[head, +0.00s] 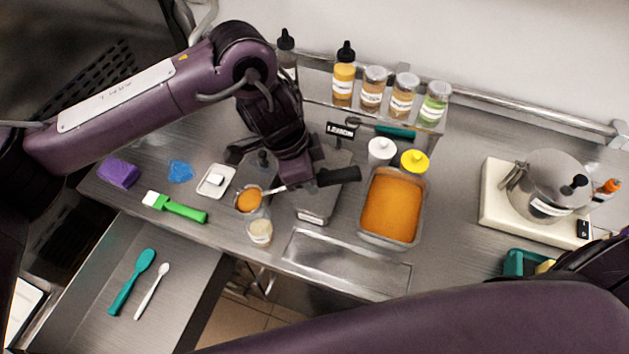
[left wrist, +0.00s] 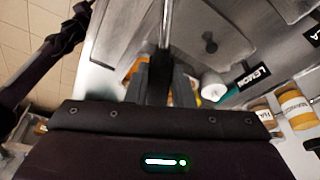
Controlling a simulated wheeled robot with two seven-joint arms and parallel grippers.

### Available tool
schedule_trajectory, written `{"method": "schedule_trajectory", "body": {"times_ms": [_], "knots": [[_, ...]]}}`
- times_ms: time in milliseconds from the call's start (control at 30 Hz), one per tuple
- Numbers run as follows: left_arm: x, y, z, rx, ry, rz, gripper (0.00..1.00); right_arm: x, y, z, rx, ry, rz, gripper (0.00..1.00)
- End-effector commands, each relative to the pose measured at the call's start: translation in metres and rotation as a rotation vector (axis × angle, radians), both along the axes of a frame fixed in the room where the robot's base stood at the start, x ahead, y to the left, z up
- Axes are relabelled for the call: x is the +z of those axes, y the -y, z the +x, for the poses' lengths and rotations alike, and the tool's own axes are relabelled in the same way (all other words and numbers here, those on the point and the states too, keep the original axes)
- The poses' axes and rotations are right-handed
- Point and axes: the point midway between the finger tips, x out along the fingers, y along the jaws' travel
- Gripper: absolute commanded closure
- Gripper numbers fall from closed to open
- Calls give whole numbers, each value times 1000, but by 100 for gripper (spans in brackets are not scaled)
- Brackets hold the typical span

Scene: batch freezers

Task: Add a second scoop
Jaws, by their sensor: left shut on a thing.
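My left gripper (head: 312,178) is shut on the black handle (head: 341,176) of a scoop, above a flat metal appliance. The handle also shows between the fingers in the left wrist view (left wrist: 160,75). The scoop's metal shaft (head: 275,189) points left to a round orange portion (head: 249,200) over a small clear cup or dish. I cannot tell whether the orange is in the scoop or in the cup. A rectangular pan (head: 362,233) filled with smooth orange mix stands to the right. My right gripper is out of view; only parts of my right arm show.
A small jar (head: 260,232) stands near the front edge. A white tray (head: 215,181), blue cloth (head: 180,171), purple sponge (head: 119,173) and green brush (head: 176,207) lie left. A white cap bottle (head: 381,151) and yellow cap bottle (head: 414,162) stand behind the pan. A pot (head: 552,180) stands right.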

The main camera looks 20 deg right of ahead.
Motion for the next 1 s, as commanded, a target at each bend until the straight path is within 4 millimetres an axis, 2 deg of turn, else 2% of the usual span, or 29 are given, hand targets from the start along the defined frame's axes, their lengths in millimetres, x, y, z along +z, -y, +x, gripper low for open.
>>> {"method": "schedule_trajectory", "body": {"times_ms": [333, 700, 1000], "knots": [[27, -21, 3, 6, -39, -268, 100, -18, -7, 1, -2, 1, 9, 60], [50, -50, 7, 7, -79, -551, 100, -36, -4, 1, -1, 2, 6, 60], [59, -77, 11, 6, -111, -778, 100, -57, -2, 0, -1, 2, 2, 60]]}}
